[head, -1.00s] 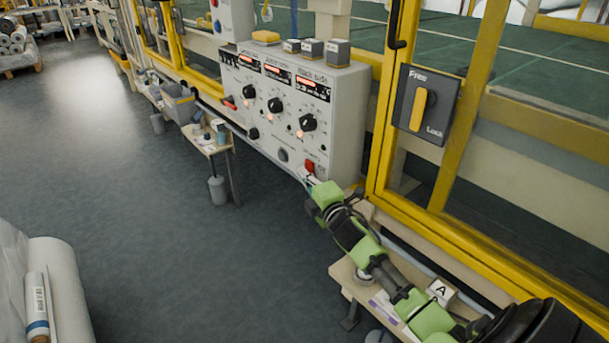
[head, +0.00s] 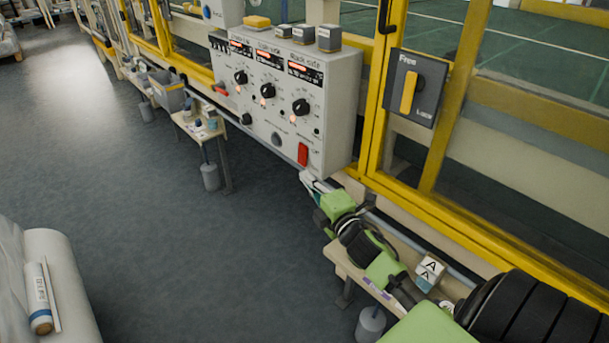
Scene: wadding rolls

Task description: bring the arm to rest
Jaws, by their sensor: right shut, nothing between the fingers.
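My right arm comes in from the lower right, with green and black links, over a small wooden side table. My right gripper (head: 311,182) is at its far end, just below the lower right corner of the grey control box. It is small in the picture, shut and empty, and partly hidden by the green wrist. The grey control box (head: 341,110) carries dark knobs, lit red displays and a red switch (head: 303,154). The gripper is below this switch and looks apart from it. My left gripper is not in view.
The wooden side table (head: 345,262) with a box marked A (head: 430,270) is under my right arm. A yellow frame (head: 375,150) with a Free/Lock switch (head: 413,88) stands behind. A white roll (head: 62,270) lies at lower left. The floor between is clear.

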